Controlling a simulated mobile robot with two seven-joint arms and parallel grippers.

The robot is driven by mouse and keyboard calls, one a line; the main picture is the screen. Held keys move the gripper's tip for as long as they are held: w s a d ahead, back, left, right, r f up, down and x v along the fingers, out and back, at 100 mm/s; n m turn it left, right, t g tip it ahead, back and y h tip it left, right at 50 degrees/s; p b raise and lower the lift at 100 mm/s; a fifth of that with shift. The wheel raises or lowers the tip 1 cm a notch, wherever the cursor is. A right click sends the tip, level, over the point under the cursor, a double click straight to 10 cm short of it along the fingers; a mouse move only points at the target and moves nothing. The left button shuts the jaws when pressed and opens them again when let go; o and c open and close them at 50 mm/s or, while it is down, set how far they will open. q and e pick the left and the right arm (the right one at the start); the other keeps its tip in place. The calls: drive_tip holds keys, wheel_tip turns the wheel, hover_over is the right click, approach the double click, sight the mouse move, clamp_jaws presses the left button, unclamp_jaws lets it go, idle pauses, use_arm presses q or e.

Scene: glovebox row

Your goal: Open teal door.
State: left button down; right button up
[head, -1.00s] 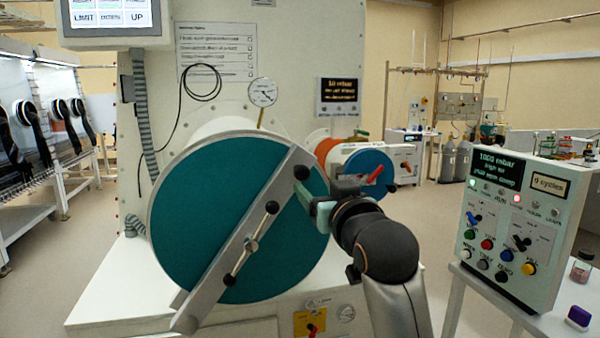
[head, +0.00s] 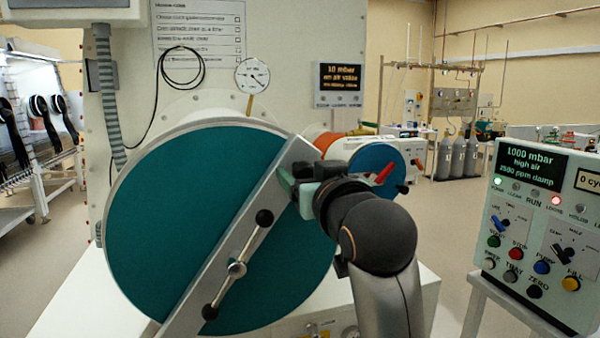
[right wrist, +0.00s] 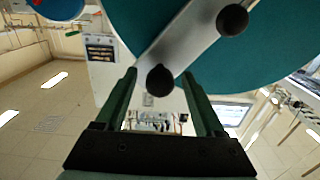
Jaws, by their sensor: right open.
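The round teal door (head: 170,200) closes the front of a white cylindrical chamber in the head view. My right gripper (head: 293,187) is at the bar's upper right end. In the right wrist view, its two green fingers (right wrist: 160,77) are open, with a black knob (right wrist: 160,81) between their tips. I cannot tell whether they touch it. Another black knob (right wrist: 232,19) sits further along the bar. My left gripper is out of view.
A smaller blue round door (head: 377,170) with a red handle (head: 385,172) is just right of my gripper. A control box (head: 535,225) stands on a table at right. A gauge (head: 252,75) is above the teal door. Open floor lies at back right.

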drive_tip(key=shift+w+a, duration=0.15)
drive_tip(key=shift+w, duration=0.2)
drive_tip(key=shift+s+r, duration=0.1)
drive_tip(key=shift+c, duration=0.4)
clamp_jaws()
idle(0.8)
